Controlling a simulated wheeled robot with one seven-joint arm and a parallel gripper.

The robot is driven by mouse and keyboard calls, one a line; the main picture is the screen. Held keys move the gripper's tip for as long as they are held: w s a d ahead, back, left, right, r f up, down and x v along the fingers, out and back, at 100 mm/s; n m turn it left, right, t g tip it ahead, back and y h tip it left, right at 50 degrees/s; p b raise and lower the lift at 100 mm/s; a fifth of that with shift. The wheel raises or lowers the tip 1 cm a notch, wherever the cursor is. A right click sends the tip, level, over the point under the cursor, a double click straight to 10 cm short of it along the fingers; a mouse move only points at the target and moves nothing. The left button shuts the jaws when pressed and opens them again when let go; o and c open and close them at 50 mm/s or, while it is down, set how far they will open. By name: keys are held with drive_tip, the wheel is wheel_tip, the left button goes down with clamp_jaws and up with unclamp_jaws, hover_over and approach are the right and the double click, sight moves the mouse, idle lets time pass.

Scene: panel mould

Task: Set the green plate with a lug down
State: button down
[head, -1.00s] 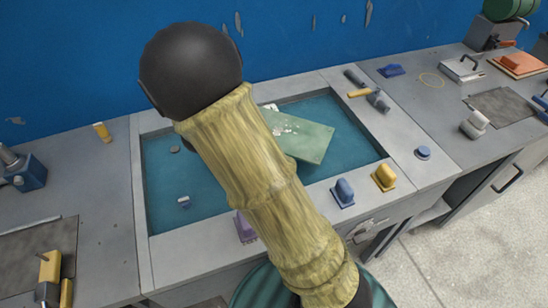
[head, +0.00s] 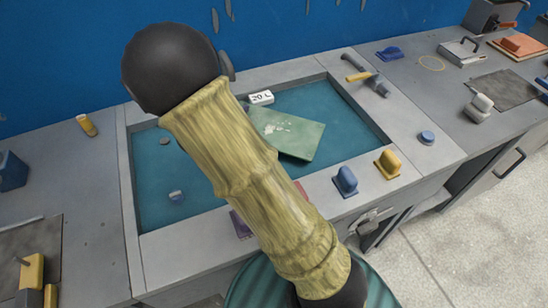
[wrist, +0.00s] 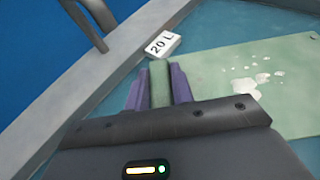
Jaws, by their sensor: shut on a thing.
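The green plate (head: 292,136) with white flecks is over the teal floor of the panel mould (head: 345,120) in the head view. It also fills the right of the wrist view (wrist: 215,82). My gripper (wrist: 158,88) shows two purple fingers shut on a green upright lug (wrist: 159,82) at the plate's near left part. In the head view my arm hides the gripper and the plate's left end. I cannot tell whether the plate touches the mould floor.
A white block marked "20 L" (head: 261,98) sits by the mould's back edge, close to the plate. A blue-handled piece (head: 345,181) and a yellow one (head: 387,164) stand on the front rim. A small pale blue piece (head: 176,195) lies in the open left part of the mould.

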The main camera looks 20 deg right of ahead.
drive_tip(key=shift+f, duration=0.3)
wheel_tip(320, 180, down, 6)
drive_tip(key=shift+b, duration=0.45)
drive_tip(key=shift+f+b, duration=0.3)
drive_tip(key=shift+f, duration=1.6)
drive_tip(key=shift+f, duration=0.1)
drive_tip(key=c, duration=1.2)
unclamp_jaws()
